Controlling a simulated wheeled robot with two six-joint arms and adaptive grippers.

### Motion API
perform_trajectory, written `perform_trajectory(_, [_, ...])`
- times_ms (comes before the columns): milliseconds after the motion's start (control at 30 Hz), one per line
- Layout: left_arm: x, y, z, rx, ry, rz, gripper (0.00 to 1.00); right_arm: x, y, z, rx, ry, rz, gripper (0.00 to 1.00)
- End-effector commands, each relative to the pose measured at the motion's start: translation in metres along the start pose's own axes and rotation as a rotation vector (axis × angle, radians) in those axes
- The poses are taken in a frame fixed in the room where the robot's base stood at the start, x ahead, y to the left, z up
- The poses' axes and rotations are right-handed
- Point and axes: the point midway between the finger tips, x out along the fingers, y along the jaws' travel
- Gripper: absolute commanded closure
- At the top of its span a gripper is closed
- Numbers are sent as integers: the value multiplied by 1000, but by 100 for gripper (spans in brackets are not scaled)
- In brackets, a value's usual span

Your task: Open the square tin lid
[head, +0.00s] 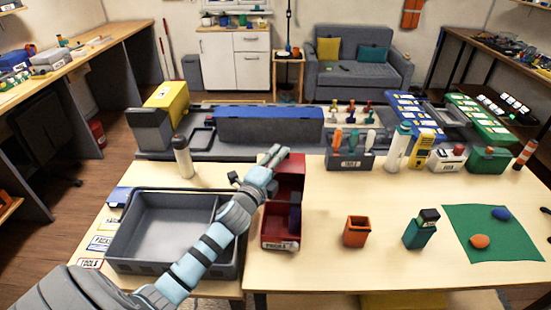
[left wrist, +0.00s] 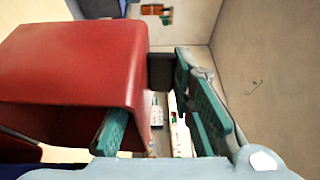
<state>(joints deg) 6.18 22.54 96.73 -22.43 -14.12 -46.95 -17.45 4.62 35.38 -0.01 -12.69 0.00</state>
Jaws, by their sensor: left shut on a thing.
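The square red tin (head: 282,243) stands near the front edge of the table, with a white label on its front. Its red lid (head: 291,172) is raised and stands upright at the back of the tin. My left gripper (head: 268,160) is at the lid's left side and shut on it. In the left wrist view the lid (left wrist: 70,70) fills the left, one teal finger inside its hollow and the other finger outside its wall. Something dark blue (head: 295,217) shows inside the tin. My right gripper is out of view.
A grey divided tray (head: 120,235) is left of the tin, under my arm. An orange cup (head: 356,232) and a teal bottle (head: 418,233) stand to the right, beside a green mat (head: 510,245). A blue-topped grey box (head: 268,128) lies behind. Table between tin and cup is clear.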

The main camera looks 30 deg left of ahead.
Motion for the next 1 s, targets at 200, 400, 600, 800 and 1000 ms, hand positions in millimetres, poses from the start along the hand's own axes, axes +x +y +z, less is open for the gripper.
perform_trajectory(200, [1, -4, 0, 1, 2, -7, 100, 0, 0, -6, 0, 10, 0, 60])
perform_trajectory(400, [1, -4, 0, 1, 2, -7, 100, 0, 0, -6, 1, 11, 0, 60])
perform_trajectory(600, [1, -4, 0, 2, 2, -7, 100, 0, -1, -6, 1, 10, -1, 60])
perform_trajectory(800, [1, -4, 0, 2, 2, -7, 100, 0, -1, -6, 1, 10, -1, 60])
perform_trajectory(1000, [1, -4, 0, 2, 2, -7, 100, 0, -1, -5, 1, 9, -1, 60])
